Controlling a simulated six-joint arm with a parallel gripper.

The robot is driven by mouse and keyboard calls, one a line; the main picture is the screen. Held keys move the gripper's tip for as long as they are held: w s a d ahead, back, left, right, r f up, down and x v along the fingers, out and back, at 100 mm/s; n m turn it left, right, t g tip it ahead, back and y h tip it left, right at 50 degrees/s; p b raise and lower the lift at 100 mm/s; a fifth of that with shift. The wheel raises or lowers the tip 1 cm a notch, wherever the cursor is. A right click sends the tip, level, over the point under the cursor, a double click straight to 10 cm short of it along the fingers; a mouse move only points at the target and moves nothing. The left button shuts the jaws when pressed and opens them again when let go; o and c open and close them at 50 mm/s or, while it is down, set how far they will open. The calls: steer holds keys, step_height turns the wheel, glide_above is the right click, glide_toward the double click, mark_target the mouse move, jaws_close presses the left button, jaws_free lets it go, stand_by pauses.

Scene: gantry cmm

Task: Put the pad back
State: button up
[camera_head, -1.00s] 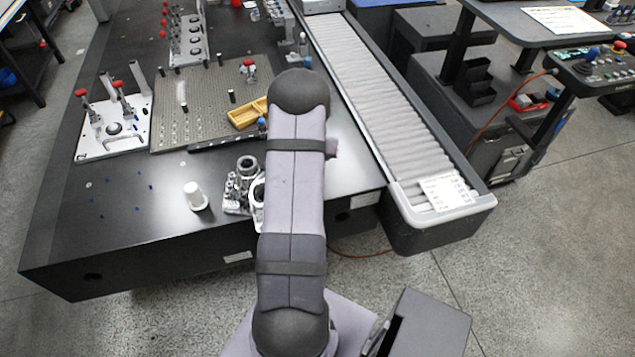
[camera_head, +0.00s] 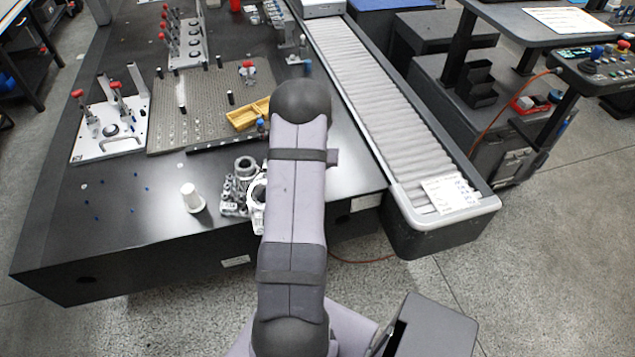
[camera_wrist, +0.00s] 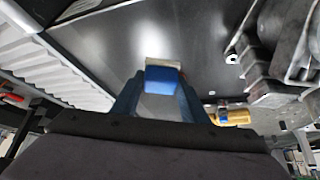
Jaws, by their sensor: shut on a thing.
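The pad (camera_wrist: 163,80) shows in the wrist view as a small blue block with a pale cream strip along its far edge. My gripper (camera_wrist: 162,88) is shut on it, one dark blue finger on each side. Beyond it is the dark, shiny table top (camera_wrist: 190,35); I cannot tell how far the pad is from that surface. In the head view my own arm hides the gripper and the pad. A yellow divided tray (camera_head: 246,114) sits on the table there, partly behind my arm. A yellow thing also shows at the right in the wrist view (camera_wrist: 232,117).
Metal fittings (camera_head: 240,187) and a white cylinder (camera_head: 192,198) stand near the table's front edge. A perforated plate (camera_head: 205,105) and a clamp fixture (camera_head: 110,130) lie further left. A roller conveyor (camera_head: 365,100) runs along the table's right side.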

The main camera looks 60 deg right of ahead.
steer(key=shift+f+b, duration=2.6)
steer(key=shift+f, duration=0.65)
steer(key=shift+f, duration=0.15)
steer(key=o, duration=1)
steer(key=shift+c, duration=0.2)
steer(key=shift+r, duration=0.3)
steer(key=p+v, duration=0.3)
steer(key=v, duration=0.8)
steer(key=shift+a+r, duration=0.25)
steer(key=shift+a, duration=0.05)
